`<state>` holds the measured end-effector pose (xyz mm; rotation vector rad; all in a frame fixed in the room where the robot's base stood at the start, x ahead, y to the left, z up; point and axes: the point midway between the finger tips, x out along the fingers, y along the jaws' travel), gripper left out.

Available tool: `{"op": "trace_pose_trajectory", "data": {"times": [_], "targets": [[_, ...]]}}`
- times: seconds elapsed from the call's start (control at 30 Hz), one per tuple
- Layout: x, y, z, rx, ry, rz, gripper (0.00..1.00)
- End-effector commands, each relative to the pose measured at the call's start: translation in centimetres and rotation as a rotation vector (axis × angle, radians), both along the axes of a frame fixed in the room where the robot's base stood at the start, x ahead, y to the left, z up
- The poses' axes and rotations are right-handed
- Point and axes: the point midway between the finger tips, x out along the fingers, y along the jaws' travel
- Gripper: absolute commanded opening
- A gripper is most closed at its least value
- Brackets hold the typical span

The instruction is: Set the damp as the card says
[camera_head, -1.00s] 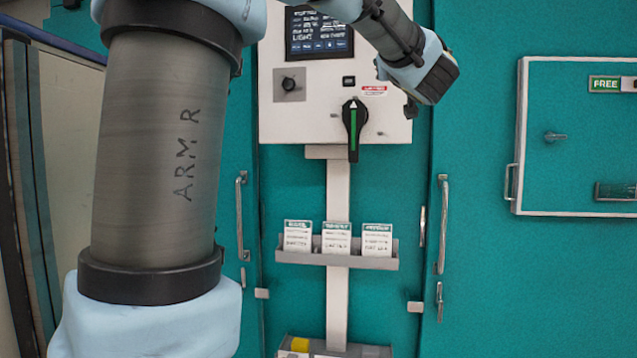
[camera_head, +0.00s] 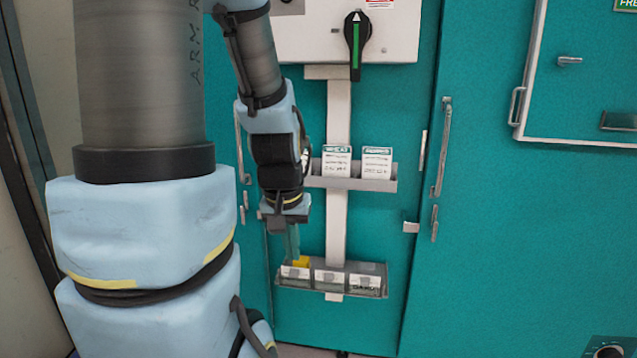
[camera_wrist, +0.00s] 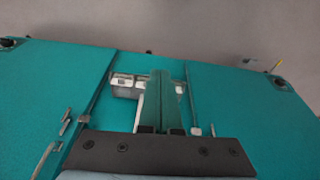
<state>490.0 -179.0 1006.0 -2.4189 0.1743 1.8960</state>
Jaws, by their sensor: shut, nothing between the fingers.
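Two white cards with green headers, a middle card (camera_head: 337,161) and a right card (camera_head: 376,163), stand in the upper grey rack (camera_head: 350,184). Their small print is not legible. The rack's left end is behind my arm. A black rotary handle with a green stripe (camera_head: 356,45) points up on the white control box (camera_head: 400,40). My gripper (camera_head: 293,258) points down, shut and empty, at the left end of the lower rack (camera_head: 330,290). In the wrist view its two green fingers (camera_wrist: 161,75) lie together, beside that rack (camera_wrist: 125,92). Contact cannot be told.
Teal doors with a metal handle (camera_head: 441,145) flank the middle post (camera_head: 337,225). A framed hatch (camera_head: 575,75) is at right. A dark knob (camera_head: 609,352) shows at the bottom right.

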Motion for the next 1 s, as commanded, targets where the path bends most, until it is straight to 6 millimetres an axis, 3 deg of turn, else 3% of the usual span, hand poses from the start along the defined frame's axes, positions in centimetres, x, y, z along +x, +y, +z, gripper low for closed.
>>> {"op": "trace_pose_trajectory", "data": {"times": [0.1, 0.2, 1.0], "targets": [[-2.4, 1.4, -1.0, 0.023, 0.080, 0.022, 0.00], [-3.1, 1.7, -1.3, 0.028, 0.104, 0.029, 0.00], [-3.0, 1.6, -1.2, 0.028, 0.101, 0.027, 0.00]]}}
